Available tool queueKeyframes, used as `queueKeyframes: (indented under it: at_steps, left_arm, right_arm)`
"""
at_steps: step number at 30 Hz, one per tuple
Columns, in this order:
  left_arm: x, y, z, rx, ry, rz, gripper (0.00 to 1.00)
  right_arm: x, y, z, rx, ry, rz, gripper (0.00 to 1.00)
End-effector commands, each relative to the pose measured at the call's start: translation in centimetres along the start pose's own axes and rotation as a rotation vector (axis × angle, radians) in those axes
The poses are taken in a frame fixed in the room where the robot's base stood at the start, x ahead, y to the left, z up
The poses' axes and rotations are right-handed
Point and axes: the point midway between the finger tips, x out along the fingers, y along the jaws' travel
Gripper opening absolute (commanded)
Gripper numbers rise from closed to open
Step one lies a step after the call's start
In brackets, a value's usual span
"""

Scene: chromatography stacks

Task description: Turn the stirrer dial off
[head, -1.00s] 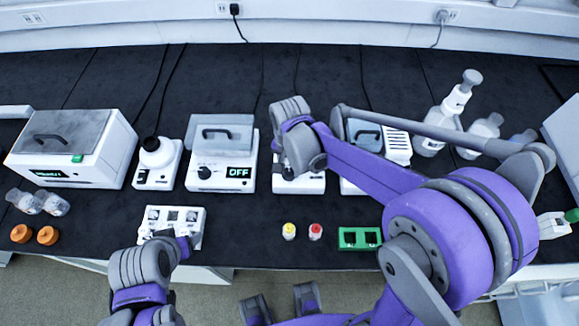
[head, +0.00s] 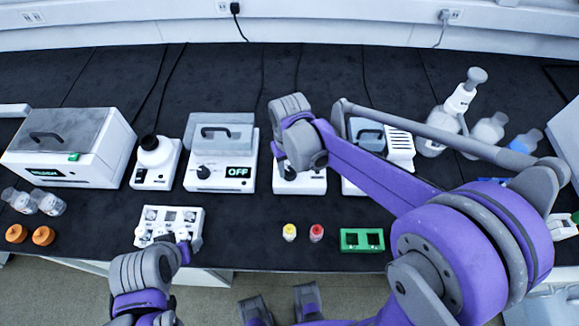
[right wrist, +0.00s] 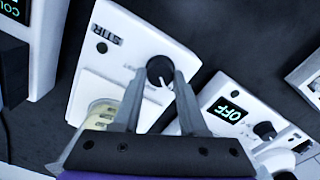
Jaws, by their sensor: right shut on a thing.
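The stirrer is a white box marked STIR (right wrist: 135,45) in the right wrist view, with a black round dial (right wrist: 160,70) that has a white pointer mark. In the head view the stirrer (head: 312,187) is largely hidden behind my right gripper. My right gripper (right wrist: 163,80) is shut on the dial, one finger on each side of it. My left gripper (head: 184,244) is at the front edge of a white rack (head: 196,214); its fingers are too small and covered to tell their opening.
A white device with an OFF display (head: 218,178) stands left of the stirrer. A yellow-capped vial (head: 290,231), a red-capped vial (head: 316,232) and a green rack (head: 362,239) stand in front. Bottles (head: 488,132) stand at the back right.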

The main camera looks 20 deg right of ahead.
Motion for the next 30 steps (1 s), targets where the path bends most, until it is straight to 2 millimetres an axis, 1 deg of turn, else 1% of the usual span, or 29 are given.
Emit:
queueKeyframes:
  at_steps: [3, 9, 26, 27, 29, 30]
  left_arm:
    - [0.12, 0.00, 0.09, 0.000, -0.001, 0.000, 0.72]
    - [0.19, 0.00, 0.14, 0.000, -0.001, 0.000, 0.72]
    - [0.21, 0.00, 0.16, 0.000, -0.001, 0.000, 0.72]
    - [0.21, 0.00, 0.16, 0.000, -0.001, 0.000, 0.72]
    - [0.21, 0.00, 0.16, 0.000, -0.001, 0.000, 0.72]
    - [0.22, 0.00, 0.16, 0.000, -0.001, 0.000, 0.72]
  right_arm:
    - [-0.01, -0.01, -0.01, -0.061, 0.000, 0.000, 0.00]
    - [-0.03, -0.03, -0.02, -0.126, 0.000, 0.000, 0.00]
    - [-0.05, -0.03, -0.03, -0.154, 0.001, 0.000, 0.00]
    - [-0.04, -0.03, -0.03, -0.153, 0.000, 0.001, 0.49]
    - [-0.04, -0.03, -0.02, -0.153, 0.000, 0.000, 0.60]
    - [-0.04, -0.03, -0.02, -0.153, 0.000, 0.000, 0.67]
